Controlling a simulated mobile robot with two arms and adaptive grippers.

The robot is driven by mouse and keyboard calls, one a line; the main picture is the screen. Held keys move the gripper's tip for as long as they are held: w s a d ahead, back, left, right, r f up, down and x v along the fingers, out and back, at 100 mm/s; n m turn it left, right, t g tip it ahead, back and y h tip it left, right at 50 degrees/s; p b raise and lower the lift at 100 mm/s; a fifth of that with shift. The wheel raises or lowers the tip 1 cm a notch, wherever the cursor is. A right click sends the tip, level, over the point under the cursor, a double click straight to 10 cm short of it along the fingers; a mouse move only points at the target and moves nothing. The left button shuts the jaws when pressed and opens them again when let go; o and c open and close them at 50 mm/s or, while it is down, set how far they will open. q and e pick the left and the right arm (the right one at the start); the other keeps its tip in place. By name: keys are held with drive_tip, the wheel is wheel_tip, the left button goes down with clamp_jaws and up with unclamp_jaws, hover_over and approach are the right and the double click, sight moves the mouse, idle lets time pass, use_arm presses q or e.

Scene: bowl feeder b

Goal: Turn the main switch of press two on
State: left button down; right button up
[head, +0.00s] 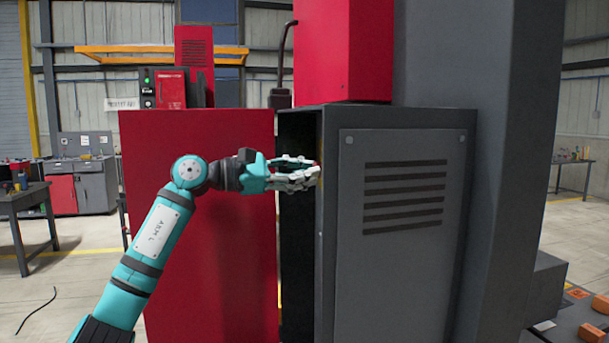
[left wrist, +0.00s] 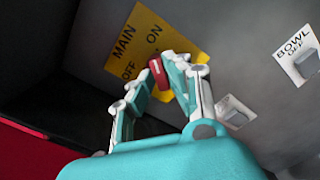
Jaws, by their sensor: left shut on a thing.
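The main switch has a yellow plate (left wrist: 140,38) marked MAIN, ON and OFF, and a red handle (left wrist: 158,72), in the left wrist view. The plate is on a grey wall inside the cabinet. My left gripper (left wrist: 161,80) is shut on the red handle, with one finger on each side. Part of the plate is hidden by the fingers, and I cannot tell which mark the handle points to. In the head view my left gripper (head: 317,172) reaches into the cabinet opening, and the switch handle is hidden there. My right gripper is not in view.
A red panel (head: 200,250) stands left of the dark opening, behind my left arm. The grey cabinet side (head: 400,270) with slots is close on the right. A BOWL switch (left wrist: 306,62) and another white-labelled switch (left wrist: 234,118) sit on the same wall.

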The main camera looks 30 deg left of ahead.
use_arm(q)
drive_tip(key=shift+m, duration=0.6)
drive_tip(key=c, duration=1.3)
unclamp_jaws()
drive_tip(key=v, duration=1.2)
drive_tip(key=shift+a, duration=0.1)
